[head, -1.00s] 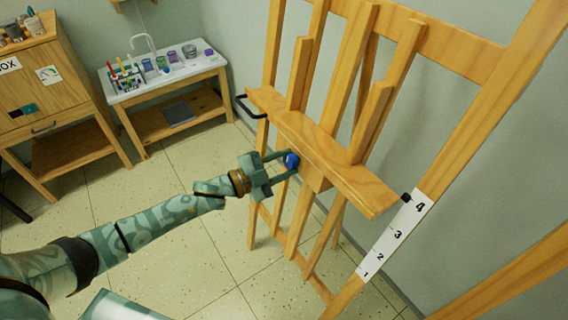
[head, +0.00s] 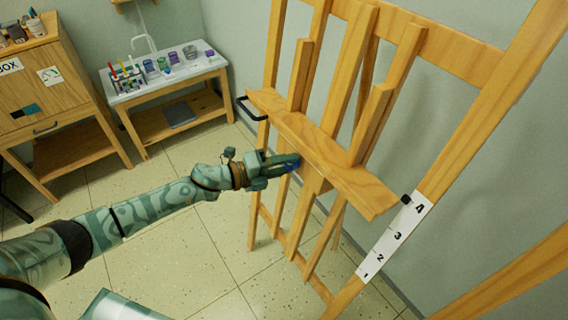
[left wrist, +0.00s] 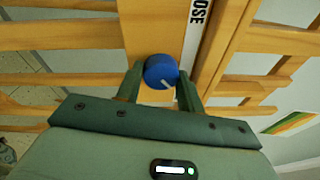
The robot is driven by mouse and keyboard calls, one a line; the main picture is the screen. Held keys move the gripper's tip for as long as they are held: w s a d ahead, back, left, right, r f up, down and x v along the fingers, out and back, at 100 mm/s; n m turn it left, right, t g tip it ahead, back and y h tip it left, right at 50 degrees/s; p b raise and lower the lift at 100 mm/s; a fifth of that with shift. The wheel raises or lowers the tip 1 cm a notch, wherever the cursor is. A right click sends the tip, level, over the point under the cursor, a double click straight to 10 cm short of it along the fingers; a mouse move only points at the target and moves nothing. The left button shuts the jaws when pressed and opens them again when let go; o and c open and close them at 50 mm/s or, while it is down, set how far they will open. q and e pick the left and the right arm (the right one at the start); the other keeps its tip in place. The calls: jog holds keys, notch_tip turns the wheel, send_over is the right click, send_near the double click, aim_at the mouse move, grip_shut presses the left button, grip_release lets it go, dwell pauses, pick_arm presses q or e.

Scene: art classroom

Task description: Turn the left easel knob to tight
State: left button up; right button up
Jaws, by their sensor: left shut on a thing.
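The blue easel knob (left wrist: 160,71) has a white pointer line and sits on the wooden easel (head: 350,187). In the left wrist view it is between the two fingers of my left gripper (left wrist: 161,84), which is shut on it. In the head view my left gripper (head: 292,163) reaches the front of the easel below the ledge, and its fingers mostly hide the knob (head: 292,168). My right gripper is not in view.
A black handle (head: 251,108) sticks out at the ledge's left end. A white strip numbered 1 to 4 (head: 394,236) is on the easel's right leg. A table with jars (head: 165,75) and a wooden cabinet (head: 48,95) stand behind at left. The floor between is clear.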

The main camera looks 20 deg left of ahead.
pick_arm(q)
jog(key=shift+m, duration=0.8)
jog(key=o, duration=1)
jog(key=shift+r, duration=0.1)
jog(key=v, duration=1.6)
jog(key=shift+a+r, duration=0.1)
jog(key=shift+r, duration=0.25)
